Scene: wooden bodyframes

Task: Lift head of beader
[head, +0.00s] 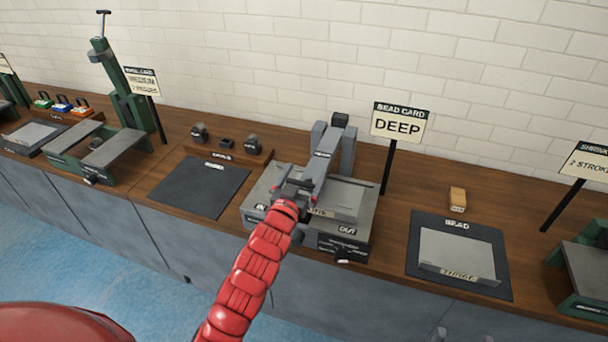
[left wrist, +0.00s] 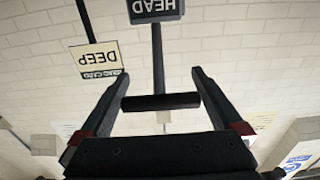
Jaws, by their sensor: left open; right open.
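The beader (head: 357,215) is a grey machine on the wooden bench, with "IN" and "OUT" labels on its base. Its grey head (head: 322,165) is a long arm running from a rear post to the front. My left gripper (head: 294,188) is open at the head's front end. In the left wrist view, which looks upside down, a black bar (left wrist: 160,102) on a thin stem lies between the open fingers. A plate marked "HEAD" (left wrist: 155,10) is beyond it. I cannot tell whether the fingers touch the bar. My right gripper is not in view.
A "DEEP" bead card (head: 397,126) stands behind the beader. A dark mat (head: 199,187) lies to its left, and a "BEAD" mat (head: 424,230) with a grey sheet to its right. A green machine (head: 110,150) stands further left, and another green machine is at the right edge.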

